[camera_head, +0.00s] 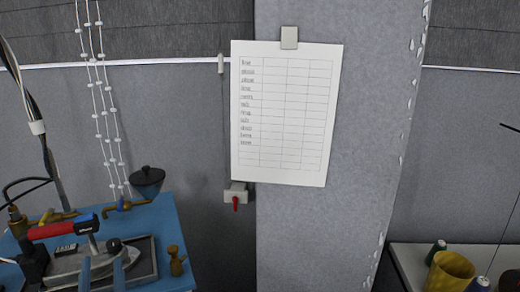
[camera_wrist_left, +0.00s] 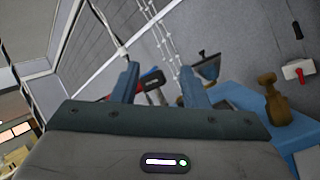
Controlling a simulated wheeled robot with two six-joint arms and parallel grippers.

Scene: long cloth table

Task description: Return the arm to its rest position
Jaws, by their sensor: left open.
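My left gripper (camera_head: 101,270) shows at the bottom left of the head view, with its two blue-grey fingertips apart and nothing seen between them. It stands in front of a grey iron-like machine (camera_head: 142,262) on a blue table (camera_head: 172,225); I cannot tell the gap between them. In the left wrist view the left gripper (camera_wrist_left: 160,88) has its fingers spread and pointing toward the wall, with a red handle behind them. The rest of my left arm is hidden. My right gripper is in neither view.
The blue table carries a red-handled tool (camera_head: 55,229), brass fittings (camera_head: 176,261) and a dark funnel (camera_head: 147,180). Cables hang at the left. A pillar bears a paper chart (camera_head: 285,112). A yellow cup (camera_head: 450,272) stands at the lower right.

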